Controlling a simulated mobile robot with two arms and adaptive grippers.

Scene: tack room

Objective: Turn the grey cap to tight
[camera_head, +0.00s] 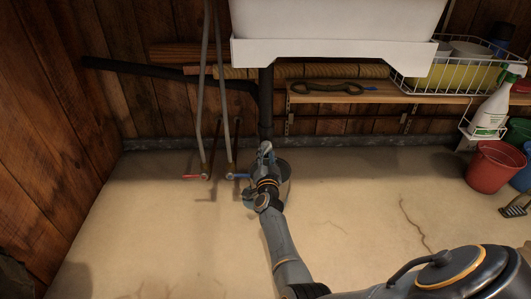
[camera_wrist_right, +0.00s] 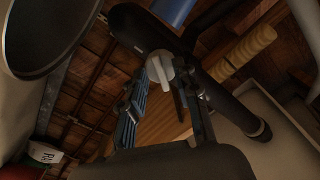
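The grey cap (camera_wrist_right: 154,69) shows in the right wrist view as a pale round piece with a light bar (camera_wrist_right: 182,88) standing out beside it, close to a dark pipe (camera_wrist_right: 222,99). My right gripper (camera_wrist_right: 164,82) has its two fingers apart, one on each side of the cap. They look open, with small gaps to it; I cannot see firm contact. In the head view the right gripper (camera_head: 266,150) is at the foot of the dark pipe (camera_head: 266,104) under the white sink (camera_head: 335,50), and the cap cannot be made out there. My left gripper is not in view.
A grey bucket (camera_head: 284,187) stands on the floor, partly behind my right gripper. Hanging hoses with a red valve handle (camera_head: 194,177) and a blue valve handle (camera_head: 237,177) are just left. A wooden shelf (camera_head: 345,98) runs right. A red bucket (camera_head: 493,168) stands farther right.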

